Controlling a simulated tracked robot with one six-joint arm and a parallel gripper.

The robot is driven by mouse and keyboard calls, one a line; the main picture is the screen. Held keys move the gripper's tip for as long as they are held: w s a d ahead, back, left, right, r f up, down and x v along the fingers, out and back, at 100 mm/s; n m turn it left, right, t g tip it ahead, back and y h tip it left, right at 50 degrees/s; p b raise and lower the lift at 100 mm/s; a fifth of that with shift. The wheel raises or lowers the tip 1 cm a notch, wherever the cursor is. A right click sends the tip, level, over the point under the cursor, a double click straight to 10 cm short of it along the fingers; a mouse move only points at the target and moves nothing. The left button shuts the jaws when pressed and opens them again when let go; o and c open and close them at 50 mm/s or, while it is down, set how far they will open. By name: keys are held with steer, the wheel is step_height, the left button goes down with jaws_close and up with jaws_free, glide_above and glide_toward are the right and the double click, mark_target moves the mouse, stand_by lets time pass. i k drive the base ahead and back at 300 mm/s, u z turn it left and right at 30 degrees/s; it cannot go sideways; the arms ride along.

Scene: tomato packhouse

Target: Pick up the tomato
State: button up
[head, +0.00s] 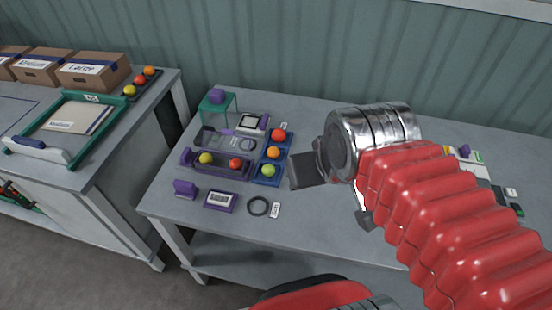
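Several tomatoes sit on the grey table. A blue tray (259,158) holds a red tomato (278,135) at the back, an orange tomato (273,153) in the middle and a yellow-green tomato (268,170) at the front. A purple tray (222,173) to its left holds a yellow tomato (205,158) and a red tomato (235,163). My gripper (330,196) is to the right of the blue tray, apart from every tomato. Its two dark fingers show well apart, with nothing seen between them. My wrist and red-sleeved arm hide part of the table behind.
Small items lie at the table's right. A second table at left holds cardboard boxes (93,71) and another tomato tray. The front middle of the table is clear.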

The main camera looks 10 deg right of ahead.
mark_target(274, 153)
steer(key=k, duration=0.4)
steer(key=u, duration=0.9)
steer(key=i, duration=0.65)
steer(key=z, duration=0.05)
